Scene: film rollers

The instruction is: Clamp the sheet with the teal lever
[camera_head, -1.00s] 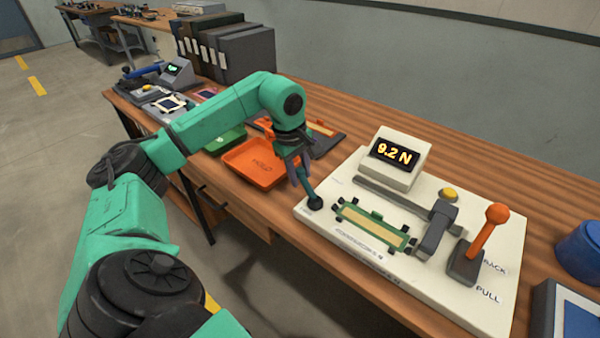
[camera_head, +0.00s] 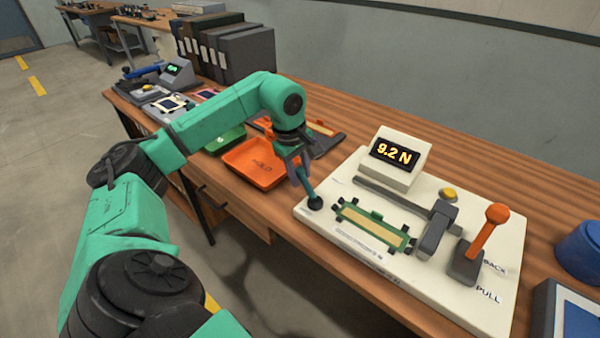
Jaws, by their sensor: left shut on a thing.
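The sheet (camera_head: 372,229), a tan strip in a green frame, lies flat on the white machine base (camera_head: 350,250) between small dark clips. The teal lever (camera_head: 308,187) stands at the base's left end, with a dark ball-shaped foot. My left gripper (camera_head: 300,168) is shut on the upper part of the teal lever, which its fingers partly cover. My right gripper is not in view.
An orange lever (camera_head: 488,230) on a dark mount stands at the base's right, near the labels BACK and PULL. A display (camera_head: 397,155) reads 9.2 N. An orange tray (camera_head: 256,165) lies left of the base. A blue cup (camera_head: 580,253) stands at the right edge.

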